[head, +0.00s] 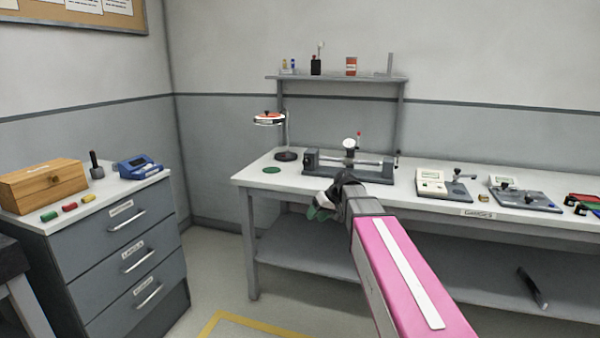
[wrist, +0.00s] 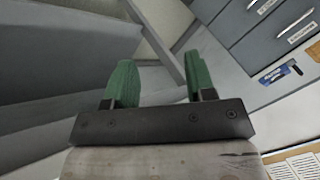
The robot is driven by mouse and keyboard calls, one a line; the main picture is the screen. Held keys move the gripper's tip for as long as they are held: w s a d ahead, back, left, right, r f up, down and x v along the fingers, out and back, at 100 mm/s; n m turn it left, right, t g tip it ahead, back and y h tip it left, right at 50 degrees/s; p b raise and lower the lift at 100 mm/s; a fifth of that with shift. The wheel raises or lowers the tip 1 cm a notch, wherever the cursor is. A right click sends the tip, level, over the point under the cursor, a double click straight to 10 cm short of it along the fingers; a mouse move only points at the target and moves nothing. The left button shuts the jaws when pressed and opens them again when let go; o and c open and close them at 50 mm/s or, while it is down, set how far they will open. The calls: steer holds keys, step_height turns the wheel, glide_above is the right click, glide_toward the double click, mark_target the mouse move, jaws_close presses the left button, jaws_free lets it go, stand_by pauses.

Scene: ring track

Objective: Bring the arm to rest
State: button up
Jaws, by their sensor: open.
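My arm is pink with a white stripe and reaches from the lower right of the head view toward the workbench. My gripper (head: 322,208) is at its end, in front of the bench's front edge near the left end. In the wrist view my gripper (wrist: 160,85) shows two green fingers spread well apart with nothing between them. The gripper is open and empty. In the head view the fingers are small and partly hidden by the wrist.
The workbench (head: 268,180) bears a measuring device (head: 345,165), a lamp (head: 270,118) and gauges. A grey drawer cabinet (head: 125,250) stands at the left with a wooden box (head: 42,186) on top. Open floor (head: 215,270) lies between cabinet and bench.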

steer(key=s+d+f+m+h, duration=0.2)
steer(key=s+d+f, duration=0.4)
steer(key=s+f, duration=0.4)
steer(key=s+d+f+m+g+h, duration=0.1)
steer(key=s+d+f+m+h, duration=0.2)
steer(key=s+d+f, duration=0.3)
steer(key=s+f+h, duration=0.1)
steer(key=s+f, duration=0.3)
steer(key=shift+d+f+m+h, duration=0.2)
steer(key=shift+d+m+h, duration=0.1)
steer(key=shift+h, duration=0.1)
